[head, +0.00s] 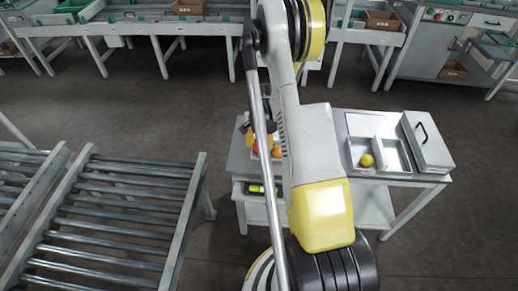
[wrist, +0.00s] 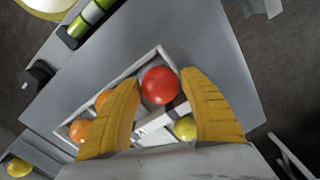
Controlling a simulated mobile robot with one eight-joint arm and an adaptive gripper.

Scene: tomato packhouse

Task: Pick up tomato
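In the wrist view a red tomato (wrist: 158,92) lies in a shallow white tray (wrist: 78,160) on a grey table. My gripper (wrist: 160,79) is open, with one yellow finger on each side of the red tomato in the picture. I cannot tell how far above it the fingertips are. Two orange tomatoes (wrist: 79,130) show at the left of the tray, one partly behind the left finger. A yellow-green tomato (wrist: 186,128) sits near the right finger.
Another tray compartment (head: 398,155) on the table holds a yellow tomato (head: 366,160), beside a white box with a handle (head: 431,140). A roller conveyor (head: 120,205) stands at the left.

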